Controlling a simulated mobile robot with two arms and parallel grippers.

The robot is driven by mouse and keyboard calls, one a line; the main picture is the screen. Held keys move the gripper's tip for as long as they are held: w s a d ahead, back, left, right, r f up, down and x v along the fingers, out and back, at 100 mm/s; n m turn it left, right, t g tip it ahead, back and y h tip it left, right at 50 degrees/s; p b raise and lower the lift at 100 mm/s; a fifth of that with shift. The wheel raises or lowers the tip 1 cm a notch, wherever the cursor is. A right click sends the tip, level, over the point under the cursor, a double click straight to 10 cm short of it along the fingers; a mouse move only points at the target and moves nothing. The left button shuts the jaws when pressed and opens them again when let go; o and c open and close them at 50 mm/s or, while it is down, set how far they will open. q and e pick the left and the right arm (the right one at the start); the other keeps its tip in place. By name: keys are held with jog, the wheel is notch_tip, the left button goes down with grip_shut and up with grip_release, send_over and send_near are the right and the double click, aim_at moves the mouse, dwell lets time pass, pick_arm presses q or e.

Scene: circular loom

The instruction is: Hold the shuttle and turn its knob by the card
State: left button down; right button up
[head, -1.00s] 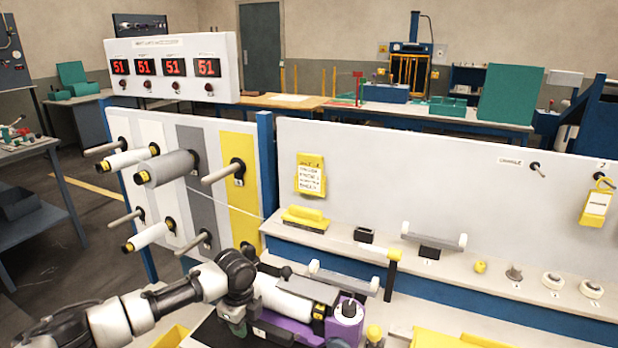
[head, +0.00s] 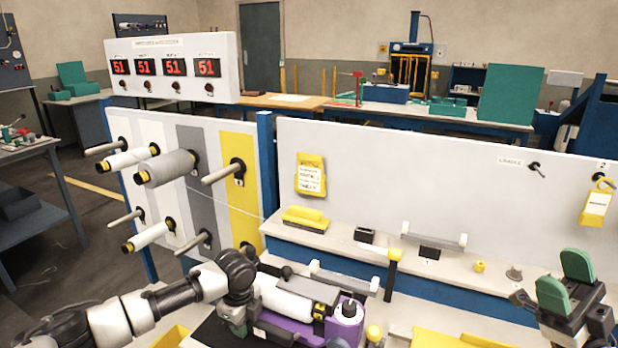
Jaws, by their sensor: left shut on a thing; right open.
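The purple shuttle (head: 283,328) lies at the bottom centre, with a white bobbin (head: 287,302) along it. At its right end stands a pale, dark-topped round part (head: 347,314); whether this is the knob I cannot tell. My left gripper (head: 243,322) is shut on the shuttle's left end; its fingertips are mostly hidden. My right gripper (head: 565,281), with green finger pads, is open and empty at the lower right, well apart from the shuttle. A yellow card (head: 311,176) with small, unreadable print hangs on the white board. Another yellow tag (head: 596,204) hangs at the far right.
A narrow shelf (head: 335,238) below the board holds a yellow brush-like block (head: 305,218), a grey roller (head: 434,236) and small parts. A bobbin rack (head: 180,190) stands at left. Space between the shuttle and my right gripper is mostly free.

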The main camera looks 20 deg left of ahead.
jog(key=s+a+f+n+g+h, duration=0.2)
jog(key=s+a+n+g+h, duration=0.55)
jog(key=a+n+h, duration=0.4)
jog(key=s+a+f+n+g+h, duration=0.1)
jog(key=s+a+n+g+h, duration=0.6)
jog(key=a+n+h, duration=0.45)
jog(key=m+t+h, duration=0.7)
jog(key=m+t, duration=0.6)
jog(key=m, duration=0.7)
send_near(349, 305)
jog(key=f, duration=0.5)
jog(key=shift+s+a, duration=0.2)
jog(key=shift+s, duration=0.2)
jog(key=shift+w+d+m, duration=0.15)
jog(key=shift+w+m, duration=0.15)
jog(key=shift+w, duration=0.15)
jog(key=n, duration=0.6)
jog(key=shift+f, duration=0.1)
jog(key=n, duration=1.1)
jog(key=shift+n, duration=0.4)
jog(key=n, duration=0.6)
jog(key=shift+n, duration=0.4)
jog(key=shift+f, duration=2.25)
